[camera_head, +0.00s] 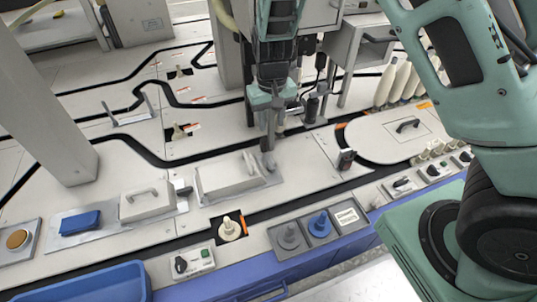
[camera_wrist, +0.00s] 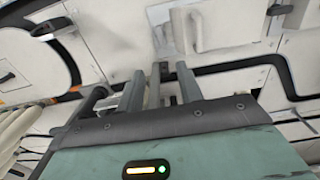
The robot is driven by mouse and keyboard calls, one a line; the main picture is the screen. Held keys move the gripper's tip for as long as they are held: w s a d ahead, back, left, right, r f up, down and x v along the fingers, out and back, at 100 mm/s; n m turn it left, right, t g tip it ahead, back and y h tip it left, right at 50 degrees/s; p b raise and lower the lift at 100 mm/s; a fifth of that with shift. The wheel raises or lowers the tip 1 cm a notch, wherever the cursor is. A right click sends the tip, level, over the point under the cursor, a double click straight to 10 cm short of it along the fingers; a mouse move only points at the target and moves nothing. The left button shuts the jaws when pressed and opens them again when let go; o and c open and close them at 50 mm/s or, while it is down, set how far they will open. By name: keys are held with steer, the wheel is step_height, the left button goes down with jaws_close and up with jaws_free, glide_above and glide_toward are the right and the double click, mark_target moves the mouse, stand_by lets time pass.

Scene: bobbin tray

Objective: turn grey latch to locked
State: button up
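A pale grey upright lever (camera_head: 250,162) stands on a low white box (camera_head: 228,180) in the middle of the deck; it looks like the grey latch, but I cannot be sure. In the wrist view the lever (camera_wrist: 178,30) and box (camera_wrist: 215,25) lie beyond my fingertips. My gripper (camera_head: 268,160) points down beside the lever's right side in the head view; contact cannot be told. In the wrist view my gripper (camera_wrist: 164,72) shows two dark fingers apart, with a narrow pale strip behind them. I see nothing clearly held. The latch's lock position is unclear.
A white lidded box (camera_head: 147,203) and a blue block (camera_head: 80,222) stand at left. A cream bobbin (camera_head: 229,229) sits in a dark recess in front. Grey and blue pegs (camera_head: 320,224) stand to its right. Tall cream cones (camera_head: 398,80) stand at the back right.

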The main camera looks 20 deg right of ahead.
mark_target(271, 164)
step_height(271, 164, down, 17)
steer(key=b, duration=0.8)
steer(key=shift+s, duration=0.1)
jaws_close()
